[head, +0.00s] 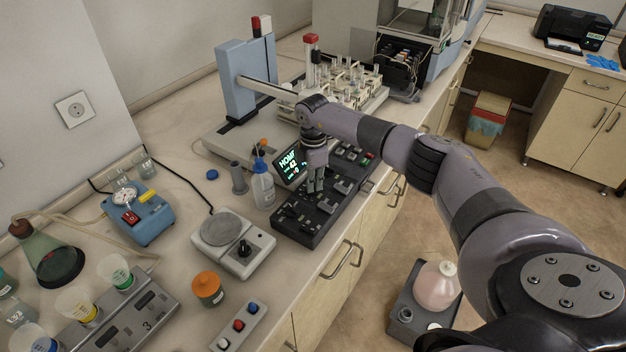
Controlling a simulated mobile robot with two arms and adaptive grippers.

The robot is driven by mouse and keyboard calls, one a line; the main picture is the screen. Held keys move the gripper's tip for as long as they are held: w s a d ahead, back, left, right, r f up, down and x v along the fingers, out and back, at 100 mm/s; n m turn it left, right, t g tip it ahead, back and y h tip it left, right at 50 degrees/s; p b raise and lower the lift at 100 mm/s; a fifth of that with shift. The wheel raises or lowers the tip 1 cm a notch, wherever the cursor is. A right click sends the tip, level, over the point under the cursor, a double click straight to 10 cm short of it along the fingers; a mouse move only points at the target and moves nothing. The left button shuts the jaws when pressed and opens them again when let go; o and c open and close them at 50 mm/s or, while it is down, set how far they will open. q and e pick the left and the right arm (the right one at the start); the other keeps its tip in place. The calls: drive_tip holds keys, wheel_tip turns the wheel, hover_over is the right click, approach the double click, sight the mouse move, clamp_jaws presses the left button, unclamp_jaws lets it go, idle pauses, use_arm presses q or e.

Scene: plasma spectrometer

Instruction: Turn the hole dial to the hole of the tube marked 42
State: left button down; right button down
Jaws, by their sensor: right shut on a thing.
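The black control panel (340,198) lies along the bench's front edge, with several grey controls on top. Its small tilted screen (290,163) shows green text that seems to read HOME, with 42 below. My right gripper (316,188) points down over the panel's middle, just right of the screen. It is shut on a small dial there, mostly hidden by the fingers, so its setting cannot be read. The rack of tubes (340,88) stands behind, under the blue sampler's arm (258,85); the tube marks are too small to read. My left gripper is out of view.
A wash bottle (263,184) and a grey cylinder (238,178) stand close left of the panel. A stirrer plate (232,244) and an orange-lidded jar (208,289) are nearer. The bench front edge and drawer handles lie just right of the panel.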

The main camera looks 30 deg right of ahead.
drive_tip(key=shift+w+d+r, duration=0.1)
drive_tip(key=shift+r, duration=0.05)
drive_tip(key=c, duration=1.8)
unclamp_jaws()
drive_tip(key=shift+o, duration=0.2)
wheel_tip(320, 180, up, 12)
